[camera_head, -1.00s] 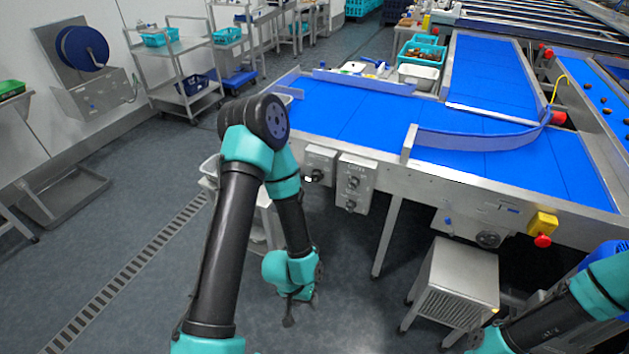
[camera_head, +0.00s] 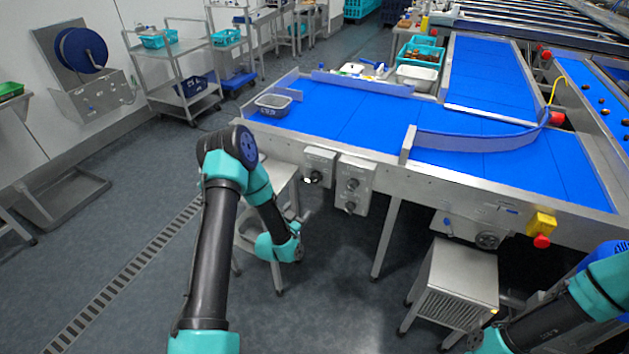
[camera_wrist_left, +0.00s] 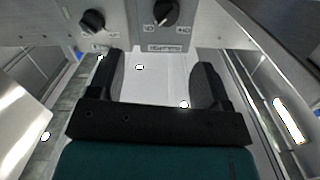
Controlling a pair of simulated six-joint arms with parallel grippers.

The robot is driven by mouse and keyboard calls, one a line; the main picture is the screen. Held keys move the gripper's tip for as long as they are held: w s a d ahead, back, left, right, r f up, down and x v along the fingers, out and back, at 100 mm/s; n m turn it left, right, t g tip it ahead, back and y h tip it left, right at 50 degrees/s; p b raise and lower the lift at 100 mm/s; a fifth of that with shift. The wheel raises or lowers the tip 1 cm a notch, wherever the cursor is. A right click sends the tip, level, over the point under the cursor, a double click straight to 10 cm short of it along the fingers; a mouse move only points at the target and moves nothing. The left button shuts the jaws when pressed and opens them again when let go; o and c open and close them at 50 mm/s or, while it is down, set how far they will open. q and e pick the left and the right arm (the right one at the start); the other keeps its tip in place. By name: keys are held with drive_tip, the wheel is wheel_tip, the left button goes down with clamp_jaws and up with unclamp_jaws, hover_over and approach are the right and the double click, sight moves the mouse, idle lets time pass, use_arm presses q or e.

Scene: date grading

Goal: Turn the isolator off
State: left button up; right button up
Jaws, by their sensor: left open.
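A grey control box (camera_head: 319,158) with one black rotary knob (camera_head: 315,178) is on the conveyor's front side. Right beside it, a larger box (camera_head: 357,172) carries two dark knobs. I cannot read which knob is the isolator. In the left wrist view, one black knob (camera_wrist_left: 92,20) is at upper left, and another knob (camera_wrist_left: 165,12) is at top centre above a small label. My left gripper (camera_wrist_left: 160,68) is open and empty, its fingers short of the knobs and touching neither. In the head view, the left gripper (camera_head: 301,220) is small and low, below the boxes.
A yellow box with a red button (camera_head: 542,241) and a vented metal cabinet (camera_head: 455,285) are to the right.

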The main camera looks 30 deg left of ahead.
sight(313, 181)
use_arm(q)
drive_tip(key=shift+w+a+r+t, duration=0.2)
drive_tip(key=shift+a+r+t, duration=0.2)
drive_tip(key=shift+a, duration=0.1)
drive_tip(key=shift+w, duration=0.1)
drive_tip(key=w, duration=1.7)
drive_tip(key=shift+w+a, duration=0.1)
drive_tip(key=shift+a, duration=0.25)
drive_tip(key=shift+c, duration=0.4)
drive_tip(key=c, duration=0.8)
drive_tip(key=shift+c, duration=0.2)
